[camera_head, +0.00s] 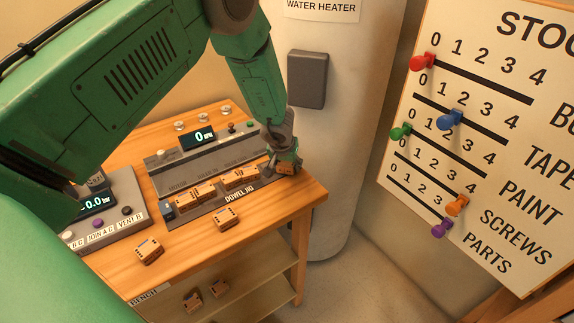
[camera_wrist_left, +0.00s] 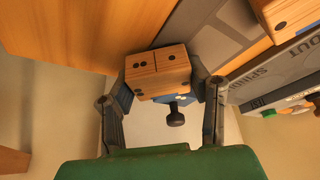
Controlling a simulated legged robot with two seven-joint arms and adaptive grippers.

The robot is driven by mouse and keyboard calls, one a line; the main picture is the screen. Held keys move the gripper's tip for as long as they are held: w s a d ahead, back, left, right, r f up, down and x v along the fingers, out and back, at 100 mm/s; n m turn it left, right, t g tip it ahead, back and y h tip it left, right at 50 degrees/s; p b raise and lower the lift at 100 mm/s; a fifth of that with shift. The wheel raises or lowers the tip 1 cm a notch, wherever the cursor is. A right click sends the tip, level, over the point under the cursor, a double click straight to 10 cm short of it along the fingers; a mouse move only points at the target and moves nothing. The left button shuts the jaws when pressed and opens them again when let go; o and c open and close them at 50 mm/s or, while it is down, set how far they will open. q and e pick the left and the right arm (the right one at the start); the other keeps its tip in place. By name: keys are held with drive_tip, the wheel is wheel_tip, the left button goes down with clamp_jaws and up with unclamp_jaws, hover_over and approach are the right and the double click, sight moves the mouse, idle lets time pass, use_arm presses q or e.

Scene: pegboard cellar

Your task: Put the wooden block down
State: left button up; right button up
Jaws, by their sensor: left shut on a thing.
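My left gripper (camera_head: 286,163) is shut on a wooden block (camera_head: 284,169) at the right end of the dowel jig (camera_head: 196,216). In the left wrist view the held block (camera_wrist_left: 157,65) is light wood with dark dots and a line on its face, clasped between both fingers of my left gripper (camera_wrist_left: 161,92). I cannot tell whether it touches the surface below. More wooden blocks sit in the jig, such as one pair (camera_head: 240,178) left of my gripper. My right gripper is not in view.
Two loose blocks lie on the bench, one by the jig (camera_head: 226,219) and one farther left (camera_head: 148,251). Others lie on the lower shelf (camera_head: 244,301). A grey console (camera_head: 207,155) stands behind the jig. The water heater (camera_head: 338,130) stands close right of the bench.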

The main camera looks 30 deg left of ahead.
use_arm(q)
drive_tip(key=shift+a, duration=0.1)
drive_tip(key=shift+d+f, duration=0.1)
drive_tip(key=shift+d, duration=0.1)
drive_tip(key=shift+f, duration=0.15)
drive_tip(key=o, duration=1.1)
drive_tip(key=shift+d, duration=0.15)
drive_tip(key=shift+a+b, duration=0.25)
drive_tip(key=shift+b, duration=0.05)
